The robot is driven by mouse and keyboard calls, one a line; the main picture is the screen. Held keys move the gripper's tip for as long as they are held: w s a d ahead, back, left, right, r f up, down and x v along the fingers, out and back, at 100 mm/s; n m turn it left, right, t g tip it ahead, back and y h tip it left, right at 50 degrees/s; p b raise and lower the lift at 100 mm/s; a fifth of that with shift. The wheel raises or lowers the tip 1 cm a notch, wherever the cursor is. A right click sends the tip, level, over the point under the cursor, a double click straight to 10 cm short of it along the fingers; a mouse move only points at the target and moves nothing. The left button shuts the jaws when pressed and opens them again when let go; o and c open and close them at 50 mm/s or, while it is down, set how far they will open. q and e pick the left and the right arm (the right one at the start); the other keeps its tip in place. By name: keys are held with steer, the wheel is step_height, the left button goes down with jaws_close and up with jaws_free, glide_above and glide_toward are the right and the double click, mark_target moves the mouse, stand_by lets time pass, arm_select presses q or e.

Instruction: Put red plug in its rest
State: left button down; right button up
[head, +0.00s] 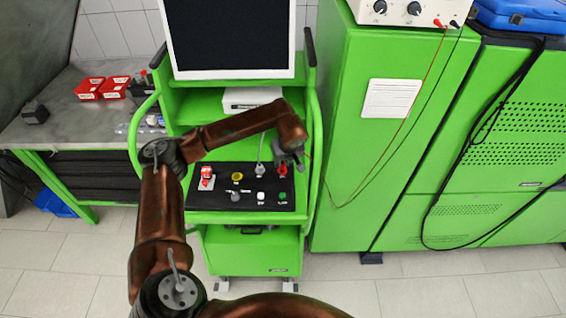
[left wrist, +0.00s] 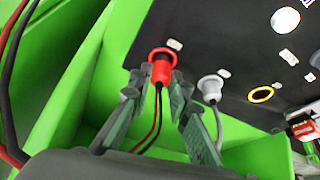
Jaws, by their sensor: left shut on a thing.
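The red plug (left wrist: 161,72) is between the fingertips of my left gripper (left wrist: 158,88) in the left wrist view, with a red and black cable trailing from it. The gripper is shut on the plug. The plug's front end is at a red ring on the black panel (left wrist: 235,50); how deep it sits cannot be told. In the head view my left gripper (head: 287,158) is over the panel's right rear part, with the red plug (head: 282,170) just below it. My right gripper is not in view.
A grey plug (left wrist: 211,88) with its cable stands close beside the red one. A yellow ring (head: 237,176), a red switch (head: 207,173), a white button (head: 260,197) and a green button (head: 282,197) are also on the panel. A green cabinet (head: 370,150) stands to the right.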

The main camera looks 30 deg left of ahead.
arm_select(q)
steer(key=shift+f+b, duration=0.35)
steer(key=shift+f, duration=0.35)
steer(key=c, duration=1.7)
jaws_free()
steer(key=shift+c, duration=0.2)
steer(key=o, duration=0.4)
steer(key=shift+r, duration=0.15)
